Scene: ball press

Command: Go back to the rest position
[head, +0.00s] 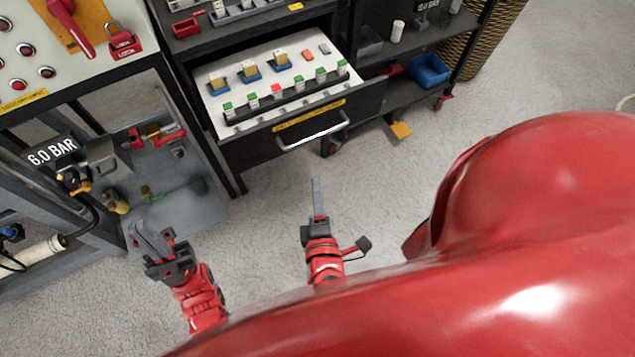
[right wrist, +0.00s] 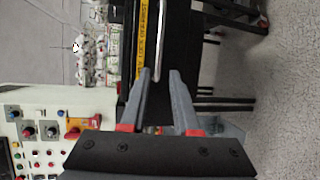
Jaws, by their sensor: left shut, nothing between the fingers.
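My left gripper (head: 150,237) is at the lower left of the head view, over the floor in front of the lower machine frame. It is shut and holds nothing. My right gripper (head: 317,190) is at the lower middle of the head view, pointing up the picture toward the open drawer. Its fingers look edge-on there. In the right wrist view its two grey fingers (right wrist: 160,75) stand apart with nothing held between them. The drawer handle (head: 312,135) is beyond the right fingertips, apart from them in the head view.
An open drawer (head: 240,132) holds small blocks and several green-topped pieces. A panel (head: 80,60) with red buttons and a red padlock (head: 122,42) is at the upper left. A blue bin (head: 430,70) sits on a shelf. Grey floor (head: 400,170) is clear right of the right gripper.

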